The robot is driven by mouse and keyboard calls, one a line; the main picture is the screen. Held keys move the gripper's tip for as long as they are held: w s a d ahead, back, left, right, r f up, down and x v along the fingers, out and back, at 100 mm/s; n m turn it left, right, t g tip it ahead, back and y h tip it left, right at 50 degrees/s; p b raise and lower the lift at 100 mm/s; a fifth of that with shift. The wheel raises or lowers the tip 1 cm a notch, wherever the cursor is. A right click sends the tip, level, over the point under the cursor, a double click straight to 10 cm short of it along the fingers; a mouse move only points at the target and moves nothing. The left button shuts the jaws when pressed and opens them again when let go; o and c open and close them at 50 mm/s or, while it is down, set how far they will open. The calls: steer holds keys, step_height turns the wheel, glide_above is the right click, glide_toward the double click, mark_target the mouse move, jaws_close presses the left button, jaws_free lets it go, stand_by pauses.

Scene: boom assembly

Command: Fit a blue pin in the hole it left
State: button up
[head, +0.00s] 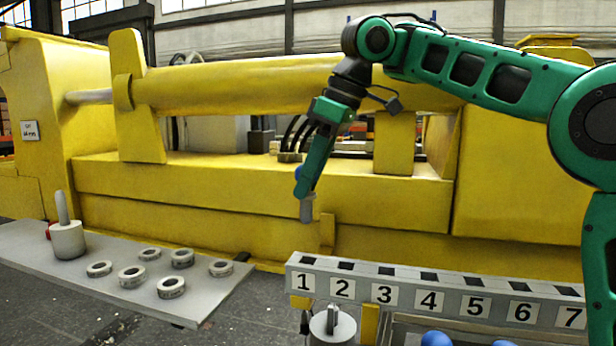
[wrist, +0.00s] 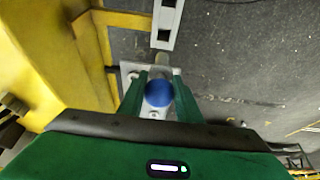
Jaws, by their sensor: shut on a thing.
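My gripper (head: 302,188) is shut on a blue pin in mid-air, in front of the yellow boom body. The pin's grey shaft (head: 306,210) points down below the fingers, and its round blue head (wrist: 159,92) shows between the two green fingers in the wrist view. A grey rail (head: 455,297) numbered 1 to 7 lies at the lower right, with dark square openings along its top. Its end also shows ahead of the fingers in the wrist view (wrist: 166,28). The pin is apart from the rail. Which hole it left cannot be told.
Two blue round heads (head: 436,339) show at the bottom edge below the rail. A grey cylinder (head: 332,325) stands before the rail. A grey table (head: 215,297) at left holds several rings (head: 171,287) and a cylinder with a rod (head: 68,239). The yellow machine (head: 260,195) fills the back.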

mark_target(311, 214)
steer(key=shift+w+a+f, duration=0.1)
steer(key=shift+w, duration=0.05)
steer(key=shift+a+f, duration=0.15)
steer(key=shift+f, duration=1.35)
steer(key=shift+d+f, duration=0.15)
steer(key=shift+f, duration=0.7)
steer(key=shift+d+f, duration=0.1)
steer(key=shift+f, duration=0.75)
steer(key=shift+d, duration=0.15)
steer(key=shift+f, duration=0.15)
steer(key=shift+f, duration=1.6)
